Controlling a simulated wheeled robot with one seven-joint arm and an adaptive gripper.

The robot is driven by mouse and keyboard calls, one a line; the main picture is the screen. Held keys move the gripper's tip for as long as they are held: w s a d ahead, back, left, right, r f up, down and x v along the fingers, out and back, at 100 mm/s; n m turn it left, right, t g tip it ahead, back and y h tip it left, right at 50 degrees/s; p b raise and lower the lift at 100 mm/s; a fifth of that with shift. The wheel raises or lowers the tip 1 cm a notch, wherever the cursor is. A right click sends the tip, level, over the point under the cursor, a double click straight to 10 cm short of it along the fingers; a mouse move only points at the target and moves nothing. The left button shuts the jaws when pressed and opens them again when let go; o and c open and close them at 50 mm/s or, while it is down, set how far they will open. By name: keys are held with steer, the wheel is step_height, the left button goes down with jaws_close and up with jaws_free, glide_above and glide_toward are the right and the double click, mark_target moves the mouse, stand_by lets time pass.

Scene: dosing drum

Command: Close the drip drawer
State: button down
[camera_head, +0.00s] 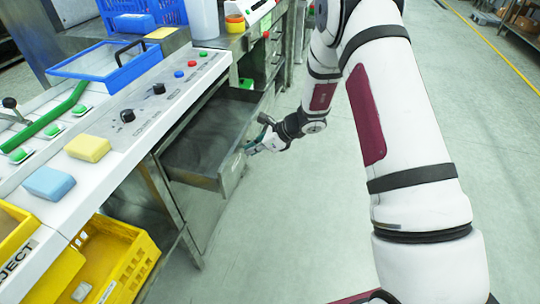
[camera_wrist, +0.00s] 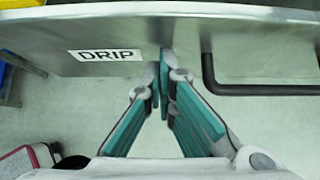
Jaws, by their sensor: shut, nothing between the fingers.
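The drip drawer (camera_head: 205,154) is a grey metal tray pulled out from the cabinet under the control panel. In the wrist view its front face (camera_wrist: 185,38) carries a white DRIP label (camera_wrist: 107,55) left of my fingers and a dark handle (camera_wrist: 255,88) right of them. My gripper (camera_head: 252,148) is at the drawer's front face in the head view. In the wrist view my gripper's teal fingers (camera_wrist: 163,72) are together and empty, tips at the front face between label and handle. I cannot tell whether they touch it.
The control panel (camera_head: 165,88) with knobs and buttons overhangs the drawer. A yellow crate (camera_head: 128,262) sits below the panel at the lower left. A yellow sponge (camera_head: 88,148) and a blue sponge (camera_head: 48,183) lie on the counter. Open floor (camera_head: 270,235) lies in front of the drawer.

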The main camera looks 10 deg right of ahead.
steer(key=w+a+b, duration=0.1)
steer(key=w+a, duration=0.2)
steer(key=a, duration=0.2)
steer(key=w+a, duration=0.3)
steer(key=a, duration=0.3)
steer(key=w+a+b, duration=0.1)
steer(key=w+a, duration=0.2)
steer(key=a, duration=0.2)
steer(key=shift+w+a+b, duration=0.3)
steer(key=shift+w+a, duration=0.05)
steer(key=shift+a, duration=0.05)
steer(key=shift+a+r, duration=0.1)
steer(key=shift+a, duration=0.1)
